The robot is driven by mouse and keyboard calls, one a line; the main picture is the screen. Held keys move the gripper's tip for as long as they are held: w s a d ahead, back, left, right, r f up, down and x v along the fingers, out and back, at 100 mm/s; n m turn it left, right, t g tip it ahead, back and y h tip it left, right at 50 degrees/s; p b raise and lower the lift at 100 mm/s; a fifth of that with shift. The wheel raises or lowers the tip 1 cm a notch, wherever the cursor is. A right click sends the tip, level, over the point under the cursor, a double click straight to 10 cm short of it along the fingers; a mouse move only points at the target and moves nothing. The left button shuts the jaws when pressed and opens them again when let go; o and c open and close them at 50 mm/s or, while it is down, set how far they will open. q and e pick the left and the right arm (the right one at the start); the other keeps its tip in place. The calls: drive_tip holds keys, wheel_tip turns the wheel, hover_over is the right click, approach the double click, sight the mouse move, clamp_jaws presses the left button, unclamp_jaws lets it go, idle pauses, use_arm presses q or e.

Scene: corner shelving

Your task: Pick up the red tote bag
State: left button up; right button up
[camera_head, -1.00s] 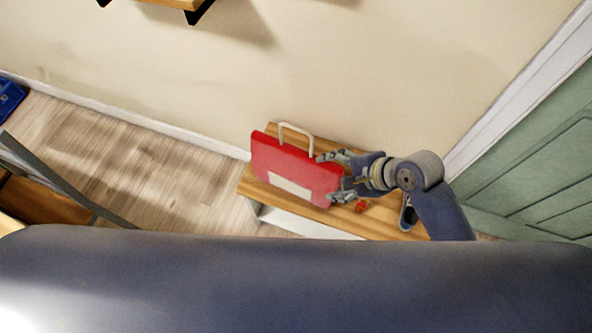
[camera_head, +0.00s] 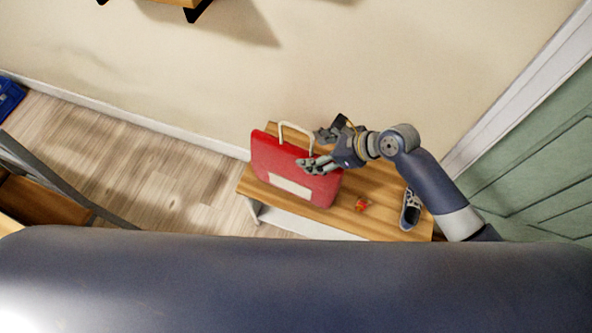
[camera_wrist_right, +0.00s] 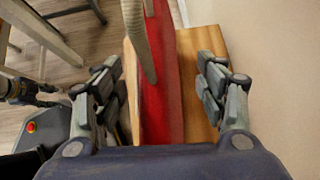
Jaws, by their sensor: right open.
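The red tote bag (camera_head: 283,163) stands upright on a wooden bench, with a pale handle loop on top and a pale label on its front. In the right wrist view the bag (camera_wrist_right: 162,100) and its handle (camera_wrist_right: 138,38) run between the open fingers. My right gripper (camera_head: 319,150) is open at the bag's right end, one finger in front and one behind. In the right wrist view the gripper (camera_wrist_right: 165,90) has clear gaps on both sides of the bag. My left gripper cannot be made out in the head view.
The wooden bench (camera_head: 375,190) stands against the wall. A small orange-red item (camera_head: 361,205) and a dark shoe (camera_head: 410,210) are on its right part. A green door (camera_head: 540,170) is at the right. A blue object (camera_head: 9,98) lies at the far left.

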sight(300, 154)
drive_tip(key=shift+s+a+b+x, duration=0.15)
drive_tip(key=shift+x, duration=1.2)
drive_tip(key=shift+s+a+b+x, duration=0.1)
drive_tip(key=shift+s+b+x, duration=0.05)
drive_tip(key=shift+x, duration=1.2)
drive_tip(key=shift+r, duration=0.15)
clamp_jaws()
